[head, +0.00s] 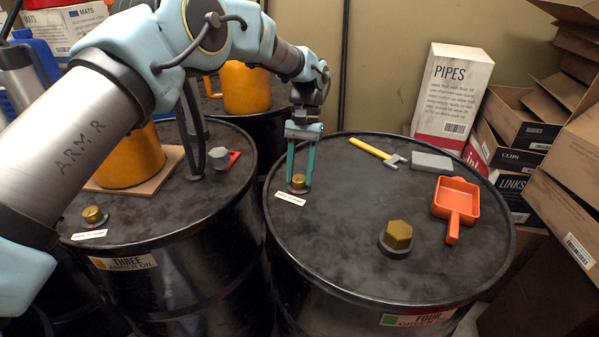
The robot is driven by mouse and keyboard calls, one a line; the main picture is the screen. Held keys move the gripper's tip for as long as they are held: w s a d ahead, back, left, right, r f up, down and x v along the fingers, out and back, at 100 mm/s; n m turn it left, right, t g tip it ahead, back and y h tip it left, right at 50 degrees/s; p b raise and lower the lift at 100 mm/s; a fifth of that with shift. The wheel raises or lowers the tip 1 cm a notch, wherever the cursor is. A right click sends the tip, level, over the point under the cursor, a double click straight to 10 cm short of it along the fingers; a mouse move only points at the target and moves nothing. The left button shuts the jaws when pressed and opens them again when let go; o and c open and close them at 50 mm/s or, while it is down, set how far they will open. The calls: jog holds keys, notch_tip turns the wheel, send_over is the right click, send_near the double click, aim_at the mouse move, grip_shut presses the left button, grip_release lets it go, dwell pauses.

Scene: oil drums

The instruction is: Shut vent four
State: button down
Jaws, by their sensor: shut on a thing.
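Drum four (345,240) is a black oil drum with a "FOUR" label on its front. On the left part of its lid is a small brass vent cap (298,182), with a white tag (290,199) in front of it. My gripper (299,184) reaches down from above, its two teal fingers on either side of this cap and shut on it. The cap's base is partly hidden by the fingers. A larger brass hex bung (397,235) stands at the front right of the same lid.
Drum three (130,235), at left, carries an orange container (133,165) and another brass cap (92,214). Boxes crowd the right (570,210).

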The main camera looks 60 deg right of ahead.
dwell(0.4)
jog(key=shift+c, duration=2)
grip_release()
jog(key=b+v, duration=0.2)
jog(key=v, duration=0.8)
jog(key=shift+d+r, duration=0.15)
jog(key=shift+r, duration=0.2)
